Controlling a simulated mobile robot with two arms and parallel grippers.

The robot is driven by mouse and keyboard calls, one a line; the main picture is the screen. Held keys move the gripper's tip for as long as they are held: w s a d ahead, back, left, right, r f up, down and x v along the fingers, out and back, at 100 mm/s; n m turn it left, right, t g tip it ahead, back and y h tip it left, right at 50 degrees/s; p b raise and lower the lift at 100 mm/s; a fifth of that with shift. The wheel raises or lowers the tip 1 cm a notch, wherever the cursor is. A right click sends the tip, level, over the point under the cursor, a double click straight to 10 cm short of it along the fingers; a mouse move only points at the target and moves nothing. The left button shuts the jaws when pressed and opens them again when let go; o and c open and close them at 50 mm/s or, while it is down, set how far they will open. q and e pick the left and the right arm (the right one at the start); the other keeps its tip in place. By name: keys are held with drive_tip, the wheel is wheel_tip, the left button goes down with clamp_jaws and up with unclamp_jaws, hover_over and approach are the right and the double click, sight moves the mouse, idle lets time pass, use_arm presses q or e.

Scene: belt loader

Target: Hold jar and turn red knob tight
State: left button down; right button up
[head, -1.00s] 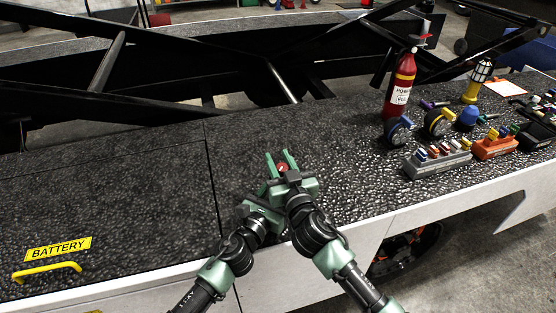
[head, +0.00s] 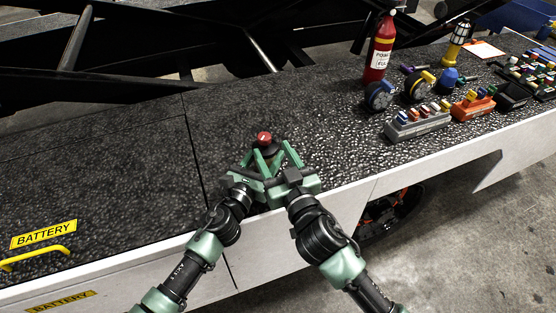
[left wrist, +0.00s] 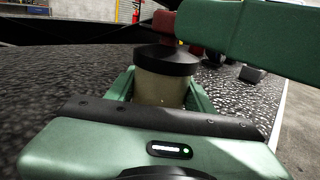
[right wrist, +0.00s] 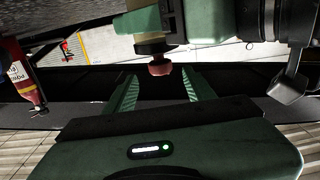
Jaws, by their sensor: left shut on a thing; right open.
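The jar has a tan body (left wrist: 165,90), a black lid (left wrist: 166,60) and a red knob (left wrist: 164,24) on top. It stands upright on the dark textured deck. My left gripper (head: 260,159) is shut around the jar's body, with one finger on each side. My right gripper (head: 279,153) is open beside the jar's upper part. In the right wrist view the jar appears inverted. The red knob (right wrist: 159,68) lies between the open fingertips there, with visible gaps on both sides. Part of the jar body is hidden by my fingers in the head view.
A red fire extinguisher (head: 379,50), blue and yellow wheeled items, and grey (head: 418,122) and orange (head: 473,104) holders stand to the right. Black beams run behind the deck. The deck left of the jar is clear, up to a yellow handle (head: 36,258).

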drive_tip(key=v, duration=0.2)
drive_tip(key=shift+s+d, duration=0.15)
drive_tip(key=shift+s, duration=0.2)
